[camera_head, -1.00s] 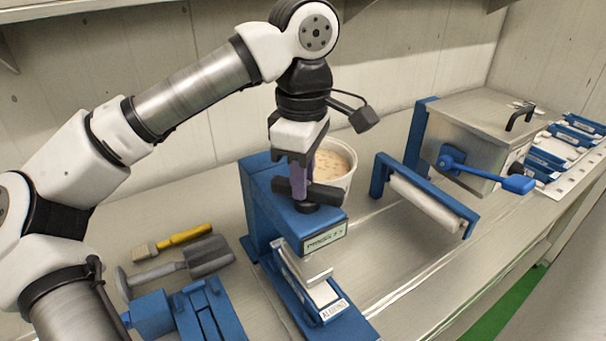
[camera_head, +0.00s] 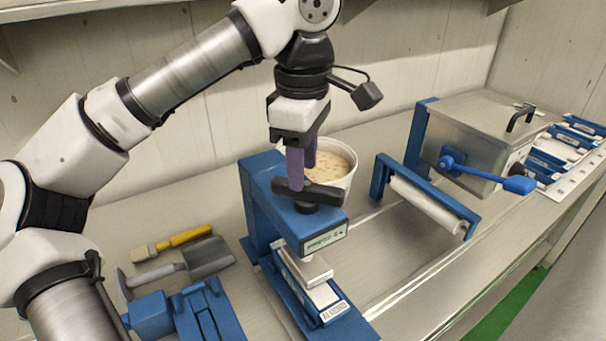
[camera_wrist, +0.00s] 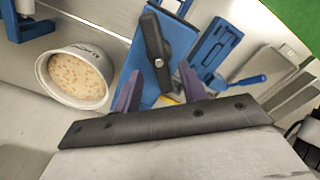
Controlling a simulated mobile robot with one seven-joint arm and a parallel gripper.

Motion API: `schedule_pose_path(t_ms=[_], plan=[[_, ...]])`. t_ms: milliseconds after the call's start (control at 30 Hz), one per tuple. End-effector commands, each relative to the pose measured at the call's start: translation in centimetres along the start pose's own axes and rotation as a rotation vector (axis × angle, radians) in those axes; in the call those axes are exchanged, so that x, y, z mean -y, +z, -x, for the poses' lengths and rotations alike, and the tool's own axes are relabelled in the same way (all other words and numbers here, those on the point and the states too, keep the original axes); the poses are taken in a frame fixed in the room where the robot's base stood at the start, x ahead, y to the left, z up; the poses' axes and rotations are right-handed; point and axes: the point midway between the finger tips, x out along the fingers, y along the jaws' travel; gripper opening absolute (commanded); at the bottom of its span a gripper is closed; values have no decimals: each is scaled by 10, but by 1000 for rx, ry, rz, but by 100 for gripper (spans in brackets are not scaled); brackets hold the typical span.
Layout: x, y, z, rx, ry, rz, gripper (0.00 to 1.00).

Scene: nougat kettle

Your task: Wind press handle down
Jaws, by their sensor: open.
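The blue press (camera_head: 258,215) stands on the bench. Its black bar handle (camera_head: 325,191) lies across the top on a round hub. A pale press plate (camera_head: 312,268) hangs below the head over a blue base. My gripper (camera_head: 303,170) points down just above the handle with its two purple fingers apart and nothing clearly held. In the wrist view the handle (camera_wrist: 155,42) shows beyond the spread fingers (camera_wrist: 160,85), and they appear clear of it. The display (camera_head: 325,238) on the press front is too small to read surely.
A white tub of nougat (camera_head: 348,180) stands close behind the press. A roller frame (camera_head: 425,203) and a metal box with a blue crank (camera_head: 490,177) are to the right. A brush (camera_head: 180,240), a scoop (camera_head: 208,257) and a blue fixture (camera_head: 205,310) lie left.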

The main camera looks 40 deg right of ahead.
Motion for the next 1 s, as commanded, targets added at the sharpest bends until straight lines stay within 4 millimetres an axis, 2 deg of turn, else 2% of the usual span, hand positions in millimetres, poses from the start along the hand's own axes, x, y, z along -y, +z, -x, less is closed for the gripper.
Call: schedule_pose_path(t_ms=[200, 500, 700, 1000], plan=[[0, 0, 45, -4, 2, 4, 42], [0, 0, 99, 0, 1, 0, 42], [0, 0, 111, 0, 1, 0, 42], [0, 0, 112, 0, 1, 0, 42]])
